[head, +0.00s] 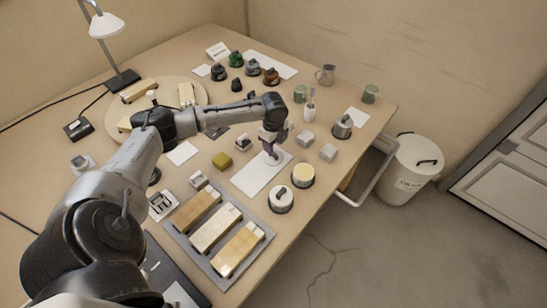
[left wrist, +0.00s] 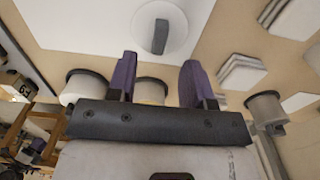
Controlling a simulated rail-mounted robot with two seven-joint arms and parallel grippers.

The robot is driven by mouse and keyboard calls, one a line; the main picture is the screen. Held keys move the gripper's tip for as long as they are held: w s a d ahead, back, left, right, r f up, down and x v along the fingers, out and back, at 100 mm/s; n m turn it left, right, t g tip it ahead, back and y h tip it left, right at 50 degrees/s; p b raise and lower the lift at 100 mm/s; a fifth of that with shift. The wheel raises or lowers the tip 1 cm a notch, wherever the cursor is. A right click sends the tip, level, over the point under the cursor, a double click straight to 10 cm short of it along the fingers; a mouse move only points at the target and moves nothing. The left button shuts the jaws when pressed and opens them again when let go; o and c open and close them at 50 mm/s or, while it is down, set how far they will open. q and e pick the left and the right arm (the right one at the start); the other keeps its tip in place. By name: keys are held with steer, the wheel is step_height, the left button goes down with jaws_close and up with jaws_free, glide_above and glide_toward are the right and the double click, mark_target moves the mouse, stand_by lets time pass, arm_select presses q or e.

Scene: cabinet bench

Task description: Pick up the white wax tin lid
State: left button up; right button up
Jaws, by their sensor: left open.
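The white wax tin lid (head: 277,160) is a white disc with a dark grey bar handle. It lies on a white sheet (head: 250,180) in the middle of the bench, partly hidden by my gripper in the head view. In the left wrist view the lid (left wrist: 177,32) and its handle show whole, beyond the fingertips. My left gripper (head: 271,150) is just above the lid, pointing down. In the left wrist view its two purple-grey fingers (left wrist: 157,75) stand apart with nothing gripped between them. My right gripper is not in view.
An open tin of cream wax (head: 303,174) and a tin with a white lid (head: 281,199) stand nearby, toward the bench's edge. Grey blocks (head: 316,146) lie right of the sheet. A tray (head: 255,246) with three bars is nearer. A white bin (head: 411,170) stands on the floor.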

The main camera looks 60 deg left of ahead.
mark_target(273, 156)
arm_select(q)
step_height(273, 156, down, 5)
steer(key=shift+f+b, duration=0.1)
steer(key=shift+b, duration=1.05)
jaws_close()
